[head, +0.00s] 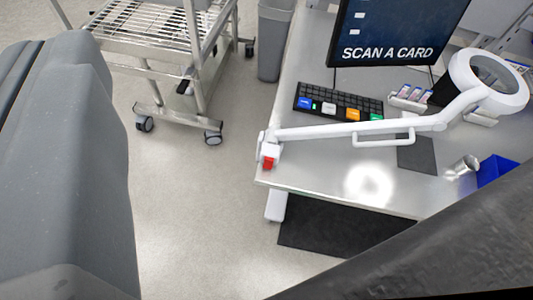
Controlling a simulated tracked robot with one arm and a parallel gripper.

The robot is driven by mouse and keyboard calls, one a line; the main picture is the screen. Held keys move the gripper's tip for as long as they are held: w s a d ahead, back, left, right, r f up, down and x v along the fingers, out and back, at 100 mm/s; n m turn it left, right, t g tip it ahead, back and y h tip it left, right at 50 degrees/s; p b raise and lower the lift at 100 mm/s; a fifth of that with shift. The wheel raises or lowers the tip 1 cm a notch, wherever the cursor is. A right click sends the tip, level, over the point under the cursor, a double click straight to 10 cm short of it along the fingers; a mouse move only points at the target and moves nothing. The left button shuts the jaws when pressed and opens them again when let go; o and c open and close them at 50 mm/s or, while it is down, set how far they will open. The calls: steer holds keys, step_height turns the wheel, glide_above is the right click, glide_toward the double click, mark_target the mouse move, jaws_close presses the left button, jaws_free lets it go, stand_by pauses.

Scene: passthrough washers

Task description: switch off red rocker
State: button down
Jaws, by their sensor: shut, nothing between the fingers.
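The red rocker (269,162) is a small red switch on the white clamp base (266,147) of a magnifier lamp, at the table's near left corner. The lamp's white arm (350,130) runs right from there to its ring-shaped head (489,82). A bright ring-shaped patch of light lies on the tabletop below the arm. Which way the rocker is tipped is too small to tell. My gripper's fingertips do not show. Large grey parts at the left edge and dark grey at the lower right are close to the camera, and nothing covers the rocker.
The grey table (315,178) carries a keyboard (335,103), a monitor (400,30) reading "SCAN A CARD", a metal cup (462,166) and a blue bin (498,171). A wheeled wire cart (150,45) and a grey waste bin (273,42) stand behind. Floor left of the table is clear.

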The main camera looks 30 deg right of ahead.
steer(key=w+d+f+m+g+h+b, duration=0.1)
steer(key=w+d+f+g, duration=0.1)
steer(key=w+d+f, duration=0.3)
steer(key=w+f+m+g+h, duration=0.1)
steer(key=w+f, duration=0.2)
steer(key=f, duration=0.5)
steer(key=w+d+f+m+g+h+b, duration=0.1)
steer(key=w+d+f+g, duration=0.1)
steer(key=w+d+f, duration=0.3)
steer(key=w+d+f+m+g+b, duration=0.1)
steer(key=w+d+f+m+g, duration=0.1)
steer(key=f, duration=0.9)
steer(key=w+d+f+m+g+h, duration=0.1)
steer(key=d+f, duration=0.4)
steer(key=f, duration=0.7)
steer(key=shift+w+d+m+g+b, duration=0.15)
steer(key=shift+w+m+g+b, duration=0.3)
steer(key=shift+g, duration=0.25)
steer(key=shift+w, duration=0.1)
glide_above(270, 157)
steer(key=s, duration=0.1)
step_height(270, 157, down, 8)
steer(key=f, duration=0.2)
steer(key=a+f, duration=0.1)
steer(key=shift+s+a+f, duration=0.1)
steer(key=shift+s+f, duration=0.1)
steer(key=shift+s, duration=0.2)
steer(key=shift+f, duration=0.3)
steer(key=shift+f+b, duration=0.1)
steer(key=shift+b, duration=0.25)
